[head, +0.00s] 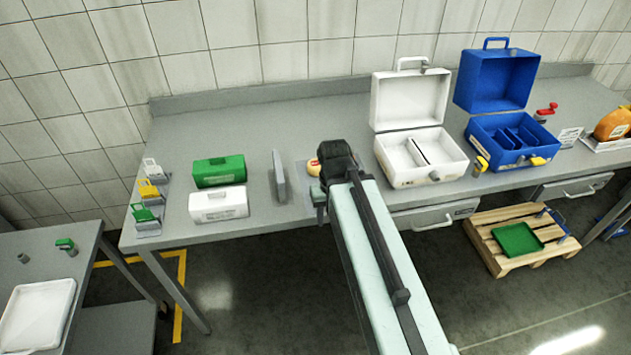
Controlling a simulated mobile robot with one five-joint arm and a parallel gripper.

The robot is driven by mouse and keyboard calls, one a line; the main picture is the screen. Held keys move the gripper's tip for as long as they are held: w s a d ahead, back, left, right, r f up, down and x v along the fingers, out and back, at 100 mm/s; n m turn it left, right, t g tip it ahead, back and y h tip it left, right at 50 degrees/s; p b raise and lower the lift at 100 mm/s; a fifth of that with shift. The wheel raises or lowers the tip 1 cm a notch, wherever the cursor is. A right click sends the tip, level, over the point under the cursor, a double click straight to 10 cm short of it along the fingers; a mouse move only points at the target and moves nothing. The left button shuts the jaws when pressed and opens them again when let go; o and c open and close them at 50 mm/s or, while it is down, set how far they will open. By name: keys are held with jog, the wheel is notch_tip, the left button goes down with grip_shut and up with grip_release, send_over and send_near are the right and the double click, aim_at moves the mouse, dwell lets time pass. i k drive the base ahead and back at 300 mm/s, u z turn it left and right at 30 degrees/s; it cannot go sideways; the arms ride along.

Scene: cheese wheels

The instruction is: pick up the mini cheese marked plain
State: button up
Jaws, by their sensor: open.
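A small round mini cheese in red and yellow (313,167) sits on the grey workbench just left of the end of my arm. Part of it is hidden behind my gripper, and no marking on it can be read. My gripper (328,172) is open, dark and seen from behind and above. Its fingertips are mostly hidden by the wrist. I cannot tell whether it touches the cheese.
A grey upright plate (279,177) stands left of the cheese. An open white case (421,157) and an open blue case (513,139) stand to the right. Green (219,171) and white (218,204) boxes lie further left. A wooden pallet (521,239) is on the floor.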

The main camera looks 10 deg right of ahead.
aim_at(314, 168)
jog(key=u, duration=2.6)
jog(key=k, duration=1.25)
jog(key=z, duration=0.85)
jog(key=i, duration=1)
jog(key=u, duration=0.1)
